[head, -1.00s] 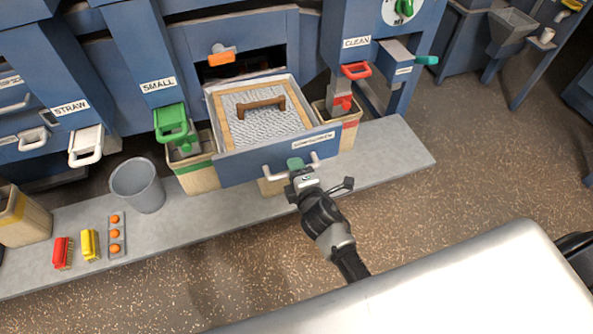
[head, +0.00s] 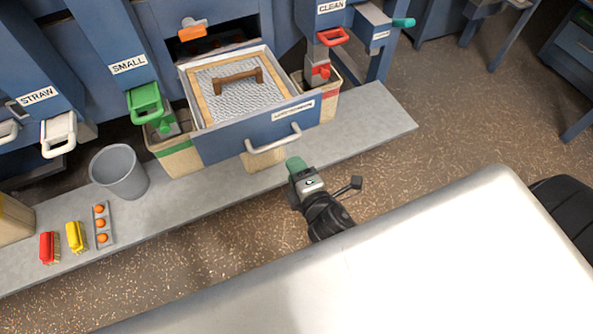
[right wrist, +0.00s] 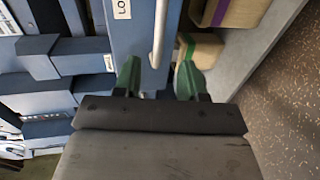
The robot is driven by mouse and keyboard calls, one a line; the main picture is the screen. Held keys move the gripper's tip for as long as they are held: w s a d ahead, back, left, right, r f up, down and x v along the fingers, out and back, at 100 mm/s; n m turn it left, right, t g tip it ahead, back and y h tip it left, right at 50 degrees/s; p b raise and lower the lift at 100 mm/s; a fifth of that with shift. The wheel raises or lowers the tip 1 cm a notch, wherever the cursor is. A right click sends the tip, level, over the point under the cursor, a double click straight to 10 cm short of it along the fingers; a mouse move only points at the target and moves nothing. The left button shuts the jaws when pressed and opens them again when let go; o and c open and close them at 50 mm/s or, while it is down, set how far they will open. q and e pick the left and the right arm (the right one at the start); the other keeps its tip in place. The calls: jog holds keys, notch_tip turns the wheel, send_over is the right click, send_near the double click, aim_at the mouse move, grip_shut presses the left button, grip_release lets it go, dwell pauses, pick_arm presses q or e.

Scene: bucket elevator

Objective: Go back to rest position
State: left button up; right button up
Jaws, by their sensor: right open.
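My right gripper (head: 296,165) is in front of the open drawer (head: 255,128), just short of its light bar handle (head: 273,140). In the right wrist view its two green fingers (right wrist: 158,80) stand apart with nothing between them at the tips. The handle (right wrist: 158,35) lies beyond the fingertips there, apart from them. The drawer holds a wood-framed mesh screen (head: 200,92) with a brown handle (head: 237,82). My left gripper is not in view.
A grey bucket (head: 119,172), a red brush (head: 48,247), a yellow brush (head: 76,237) and a tray of orange balls (head: 101,225) stand on the grey ledge (head: 215,195). Sacks (head: 180,158) flank the drawer. The floor at right (head: 450,120) is clear.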

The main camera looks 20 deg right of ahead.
jog(key=shift+f, duration=0.1)
dwell(0.5)
jog(key=s+d+f+m+g, duration=0.1)
jog(key=s+f+m+g, duration=0.4)
jog(key=f, duration=0.8)
jog(key=s+d+f+m+g, duration=0.15)
jog(key=s+f, duration=0.45)
jog(key=f, duration=0.8)
jog(key=s+d+f+m+g, duration=0.2)
jog(key=s+f+m+g, duration=0.2)
jog(key=s, duration=0.7)
jog(key=s+d+f+m+g, duration=0.3)
jog(key=s+f+m+g, duration=0.1)
jog(key=s+f, duration=0.5)
jog(key=shift+s+d+f+m+h, duration=0.3)
jog(key=shift+s+m, duration=0.45)
jog(key=shift+s, duration=0.45)
